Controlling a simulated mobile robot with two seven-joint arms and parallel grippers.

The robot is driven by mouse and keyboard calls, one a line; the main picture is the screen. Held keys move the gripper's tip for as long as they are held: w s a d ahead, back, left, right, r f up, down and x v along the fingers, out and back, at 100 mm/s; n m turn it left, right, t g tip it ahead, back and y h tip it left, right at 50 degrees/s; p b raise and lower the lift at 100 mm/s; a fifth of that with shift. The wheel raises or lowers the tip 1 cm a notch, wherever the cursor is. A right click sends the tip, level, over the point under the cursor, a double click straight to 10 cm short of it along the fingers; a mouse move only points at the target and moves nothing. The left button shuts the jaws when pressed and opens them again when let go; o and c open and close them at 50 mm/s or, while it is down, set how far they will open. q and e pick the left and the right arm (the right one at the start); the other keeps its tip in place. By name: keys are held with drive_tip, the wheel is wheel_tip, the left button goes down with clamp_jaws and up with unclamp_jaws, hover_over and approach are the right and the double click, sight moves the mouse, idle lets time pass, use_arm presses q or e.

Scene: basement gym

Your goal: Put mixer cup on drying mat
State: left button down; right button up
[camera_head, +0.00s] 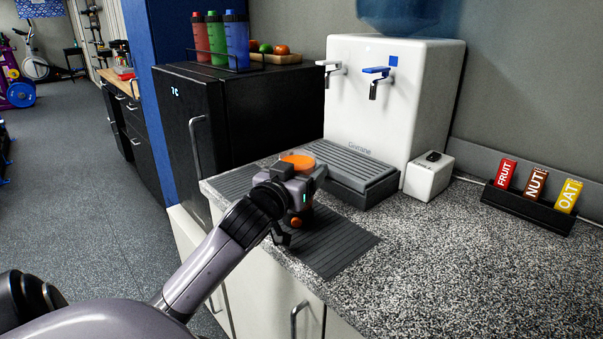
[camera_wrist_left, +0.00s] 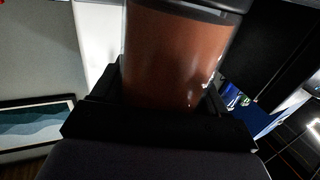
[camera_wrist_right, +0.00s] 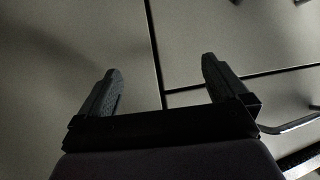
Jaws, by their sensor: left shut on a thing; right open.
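The mixer cup has an orange top (camera_head: 298,161) in the head view. In the left wrist view its brownish-orange body (camera_wrist_left: 175,55) fills the space between the fingers. My left gripper (camera_head: 297,195) is shut on the cup and hides most of it in the head view. The drying mat (camera_head: 338,246) is dark grey and ribbed, lying flat along the counter's left edge. The cup is over the mat area; I cannot tell whether its base touches the mat. My right gripper (camera_wrist_right: 161,75) is open and empty, seen only in the right wrist view.
A white water dispenser (camera_head: 393,105) with a grey drip tray (camera_head: 352,172) stands just behind the cup. A small white box (camera_head: 428,177) and a black bar holder (camera_head: 527,208) are further right. A black fridge (camera_head: 240,105) stands at left. The front right counter is clear.

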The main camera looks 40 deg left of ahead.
use_arm(q)
drive_tip(key=shift+r, duration=0.1)
unclamp_jaws()
drive_tip(key=shift+f, duration=0.25)
drive_tip(key=shift+r, duration=0.2)
drive_tip(key=shift+s+d, duration=0.15)
drive_tip(key=shift+s, duration=0.2)
drive_tip(key=p+v, duration=0.2)
drive_tip(key=v, duration=0.9)
drive_tip(key=shift+s+p, duration=0.15)
drive_tip(key=shift+p, duration=0.15)
